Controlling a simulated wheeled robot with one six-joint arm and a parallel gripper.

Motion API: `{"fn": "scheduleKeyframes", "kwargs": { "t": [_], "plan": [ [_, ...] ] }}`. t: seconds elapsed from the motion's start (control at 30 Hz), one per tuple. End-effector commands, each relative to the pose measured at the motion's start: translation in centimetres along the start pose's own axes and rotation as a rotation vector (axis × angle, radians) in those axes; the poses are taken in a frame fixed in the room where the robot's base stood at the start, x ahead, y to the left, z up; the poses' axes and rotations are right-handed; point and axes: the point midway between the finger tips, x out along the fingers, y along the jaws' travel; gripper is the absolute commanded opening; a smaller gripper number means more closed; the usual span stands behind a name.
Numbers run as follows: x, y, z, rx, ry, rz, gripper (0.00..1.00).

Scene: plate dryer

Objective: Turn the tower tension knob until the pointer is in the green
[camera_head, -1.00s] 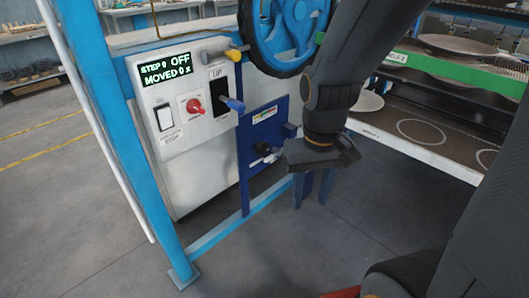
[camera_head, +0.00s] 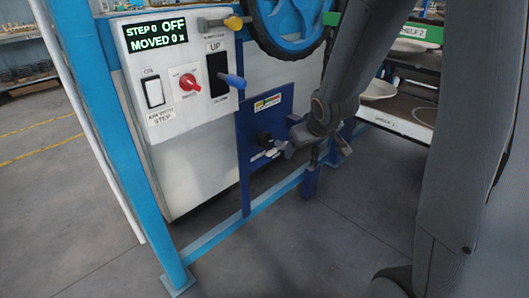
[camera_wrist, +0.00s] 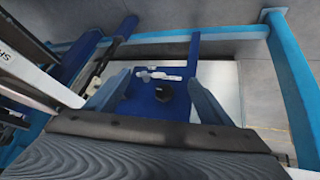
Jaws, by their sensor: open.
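The black tension knob (camera_head: 265,138) sits on a dark blue plate (camera_head: 247,165) below the control panel. A small pale grey lever-like part (camera_head: 271,153) is beside it. A small coloured label (camera_head: 267,103) is above the knob; its pointer is too small to make out. My gripper (camera_head: 300,146) is just right of the knob, apart from it as far as I can tell. In the wrist view the knob (camera_wrist: 166,92) shows between the two blue fingers of my open gripper (camera_wrist: 160,84). Nothing is held.
The white control panel (camera_head: 140,95) has a red switch (camera_head: 189,83) and a display reading STEP 0 OFF, MOVED 0. A blue-handled lever (camera_head: 232,80) sticks out above the plate. A blue handwheel (camera_head: 290,25) and a blue frame rail (camera_head: 235,225) are close by.

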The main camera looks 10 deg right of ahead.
Motion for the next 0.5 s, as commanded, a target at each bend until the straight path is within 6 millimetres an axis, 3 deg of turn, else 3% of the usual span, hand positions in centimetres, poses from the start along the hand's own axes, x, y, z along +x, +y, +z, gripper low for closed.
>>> {"fn": "scheduleKeyframes", "kwargs": {
  "t": [0.03,0.1,0.3,0.5],
  "plan": [
    [3.1,0.4,-0.6,-0.021,0.052,-0.001,0.74],
    [5.8,0.9,-2.1,-0.054,0.136,-0.005,0.74],
    [12.6,1.5,-5.8,-0.148,0.379,-0.041,0.74],
    [18.1,1.1,-8.1,-0.226,0.619,-0.108,0.74]
  ]
}}
